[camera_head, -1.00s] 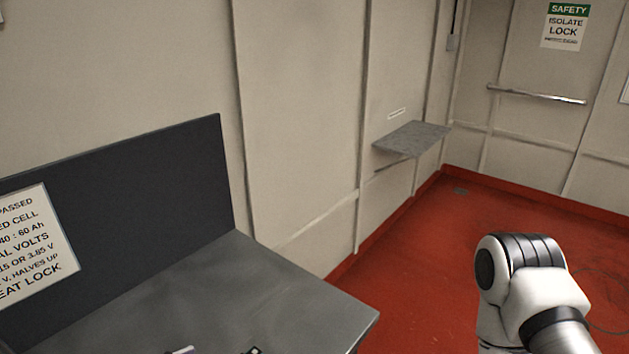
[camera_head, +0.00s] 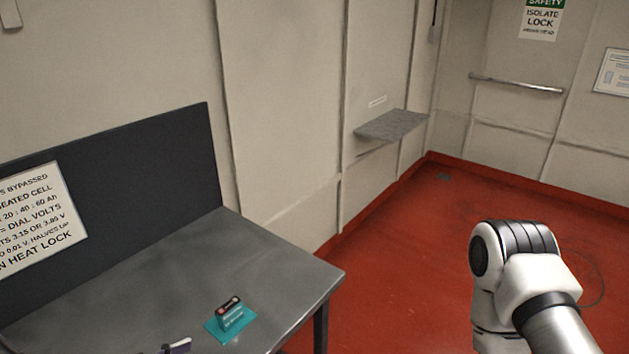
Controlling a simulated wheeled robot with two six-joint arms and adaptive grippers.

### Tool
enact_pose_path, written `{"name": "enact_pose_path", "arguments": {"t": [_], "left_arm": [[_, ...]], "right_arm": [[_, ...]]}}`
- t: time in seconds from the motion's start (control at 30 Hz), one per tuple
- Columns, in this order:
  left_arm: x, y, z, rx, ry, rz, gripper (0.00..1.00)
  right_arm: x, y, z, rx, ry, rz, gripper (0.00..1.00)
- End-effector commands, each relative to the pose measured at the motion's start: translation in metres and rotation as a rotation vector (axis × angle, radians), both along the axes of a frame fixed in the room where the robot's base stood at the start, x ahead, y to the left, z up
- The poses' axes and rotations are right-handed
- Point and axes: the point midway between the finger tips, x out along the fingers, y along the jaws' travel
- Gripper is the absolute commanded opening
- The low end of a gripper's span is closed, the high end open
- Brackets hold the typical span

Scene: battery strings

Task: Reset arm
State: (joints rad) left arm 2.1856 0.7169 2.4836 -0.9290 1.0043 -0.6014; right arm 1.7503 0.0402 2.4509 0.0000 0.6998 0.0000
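My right arm (camera_head: 515,280), white with dark joint bands, comes in at the lower right over the red floor. Its gripper is outside the picture. My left arm and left gripper do not show.
A dark back panel (camera_head: 130,170) with a printed sign (camera_head: 38,220) rises behind the table. A grey wall shelf (camera_head: 393,125) and a metal rail (camera_head: 515,84) are on the walls. The red floor (camera_head: 400,260) right of the table is clear apart from my arm.

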Motion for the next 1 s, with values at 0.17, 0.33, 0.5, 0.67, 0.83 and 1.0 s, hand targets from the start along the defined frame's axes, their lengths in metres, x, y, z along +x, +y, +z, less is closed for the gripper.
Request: {"name": "enact_pose_path", "arguments": {"t": [0.17, 0.33, 0.5, 0.67, 0.83, 1.0], "left_arm": [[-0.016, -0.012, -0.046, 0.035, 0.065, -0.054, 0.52], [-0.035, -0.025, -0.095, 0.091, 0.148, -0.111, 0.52], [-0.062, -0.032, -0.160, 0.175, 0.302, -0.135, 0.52], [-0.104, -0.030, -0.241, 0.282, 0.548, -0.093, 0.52], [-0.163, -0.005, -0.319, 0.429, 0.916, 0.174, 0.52], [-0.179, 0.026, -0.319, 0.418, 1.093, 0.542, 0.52]], "right_arm": [[0.000, 0.000, -0.021, 0.000, -0.001, 0.000, 0.40], [0.001, 0.000, -0.040, 0.000, -0.001, 0.001, 0.40], [0.000, 0.000, -0.062, 0.000, -0.001, 0.000, 0.40], [0.000, 0.000, -0.089, 0.000, 0.000, 0.000, 0.40], [0.000, 0.000, -0.113, 0.000, 0.000, 0.000, 0.40], [0.001, 0.000, -0.107, 0.000, -0.001, 0.000, 0.40]]}}
